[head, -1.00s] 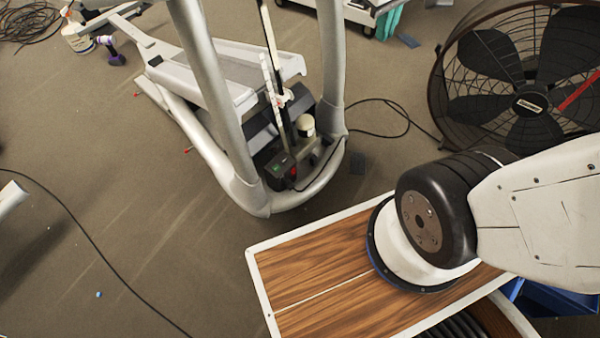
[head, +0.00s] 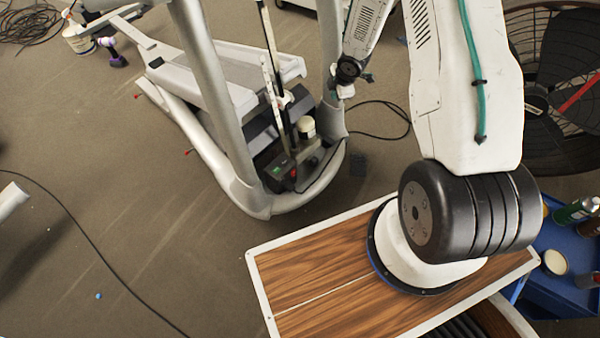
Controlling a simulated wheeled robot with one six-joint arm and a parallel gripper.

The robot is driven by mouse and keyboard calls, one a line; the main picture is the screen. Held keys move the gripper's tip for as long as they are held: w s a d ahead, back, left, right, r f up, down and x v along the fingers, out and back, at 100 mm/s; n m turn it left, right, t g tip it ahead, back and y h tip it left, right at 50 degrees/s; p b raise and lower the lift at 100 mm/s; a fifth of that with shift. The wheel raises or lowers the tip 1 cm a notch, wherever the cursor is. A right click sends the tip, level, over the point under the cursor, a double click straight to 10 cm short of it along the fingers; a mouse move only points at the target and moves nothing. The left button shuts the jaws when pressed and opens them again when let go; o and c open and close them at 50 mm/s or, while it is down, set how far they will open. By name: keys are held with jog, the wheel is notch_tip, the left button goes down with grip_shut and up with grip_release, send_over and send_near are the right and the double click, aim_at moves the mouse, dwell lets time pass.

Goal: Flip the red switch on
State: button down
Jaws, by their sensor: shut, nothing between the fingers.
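The red switch (head: 293,172) is a small red spot on a dark box (head: 280,175) at the near end of the elliptical machine's base. A small green mark shows on the box to its left. The switch is too small to tell which way it is set. My gripper (head: 342,91) is small in the picture at the end of my arm, by the machine's right upright. It is shut and empty, up and to the right of the switch and apart from it in the picture.
Thick grey uprights (head: 215,90) of the elliptical stand left and right of the box. A white cup (head: 306,128) and upright rods are close behind it. A cable (head: 385,105) lies on the floor to the right. A large fan (head: 560,80) stands at the right.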

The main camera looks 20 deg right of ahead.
aim_at(294, 173)
jog(key=s+a+f+n+y, duration=0.1)
jog(key=s+a+f+y, duration=0.1)
jog(key=f, duration=0.6)
jog(key=s+a+f+n+y, duration=0.2)
jog(key=s+a+f, duration=0.2)
jog(key=s+f, duration=0.3)
jog(key=s+a+f+n+g+y, duration=0.1)
jog(key=s+a+f+n+y, duration=0.1)
jog(key=f, duration=0.8)
jog(key=shift+s+a+f, duration=0.4)
jog(key=shift+s+a, duration=0.25)
jog(key=shift+s, duration=0.55)
jog(key=x, duration=0.9)
jog(key=shift+a+f, duration=0.25)
jog(key=shift+w+a+f+n, duration=0.15)
jog(key=shift+w+a, duration=0.15)
jog(key=shift+w, duration=0.25)
jog(key=shift+w+a+f+n, duration=0.15)
jog(key=shift+w+a, duration=0.15)
jog(key=shift+w, duration=0.3)
jog(key=shift+w+a, duration=0.3)
jog(key=shift+w, duration=0.45)
